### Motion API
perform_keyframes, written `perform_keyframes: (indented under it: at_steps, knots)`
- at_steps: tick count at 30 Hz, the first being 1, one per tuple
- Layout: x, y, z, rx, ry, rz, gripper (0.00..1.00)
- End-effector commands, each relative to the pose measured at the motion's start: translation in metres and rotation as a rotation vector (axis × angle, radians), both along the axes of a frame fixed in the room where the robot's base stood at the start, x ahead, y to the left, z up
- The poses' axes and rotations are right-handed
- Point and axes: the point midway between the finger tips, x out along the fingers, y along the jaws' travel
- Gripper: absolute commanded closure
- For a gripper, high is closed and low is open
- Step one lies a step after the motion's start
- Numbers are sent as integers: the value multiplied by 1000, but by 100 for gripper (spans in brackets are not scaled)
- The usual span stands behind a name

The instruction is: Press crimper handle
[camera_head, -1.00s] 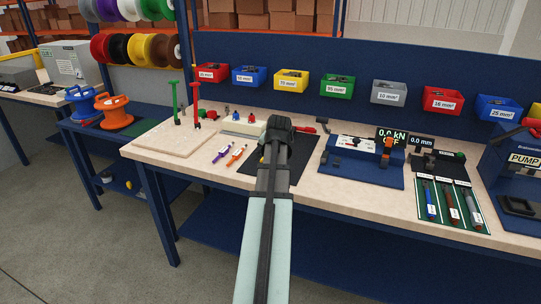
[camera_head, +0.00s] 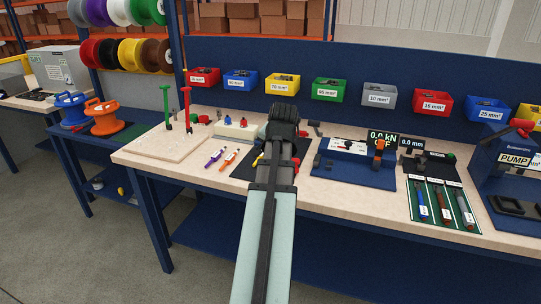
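My arm reaches from the bottom centre over the bench, with the wrist and my gripper (camera_head: 283,118) above a dark mat (camera_head: 241,172). The fingers are hidden behind the wrist, so I cannot see whether they are open or what they touch. A small red piece (camera_head: 303,133) shows just right of the wrist; it may be part of a hand tool on the mat, mostly hidden by my arm. A small yellow piece (camera_head: 258,159) shows at the left of the arm. I cannot clearly make out the crimper handle.
A blue test fixture (camera_head: 350,176) with kN and mm displays stands right of the mat. A green tray (camera_head: 442,206) with several pen-like tools lies further right, beside a blue PUMP unit (camera_head: 510,170) with a red-tipped lever. Upright green (camera_head: 167,112) and red-handled (camera_head: 187,108) tools stand left.

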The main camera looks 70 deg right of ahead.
Motion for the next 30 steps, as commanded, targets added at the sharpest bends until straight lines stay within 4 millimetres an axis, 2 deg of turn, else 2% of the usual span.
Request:
perform_keyframes:
  at_steps: [8, 30]
  knots:
    - [-2, 5, 8, -1, 0, 0, 100]
    - [-2, 5, 8, 0, 0, 0, 100]
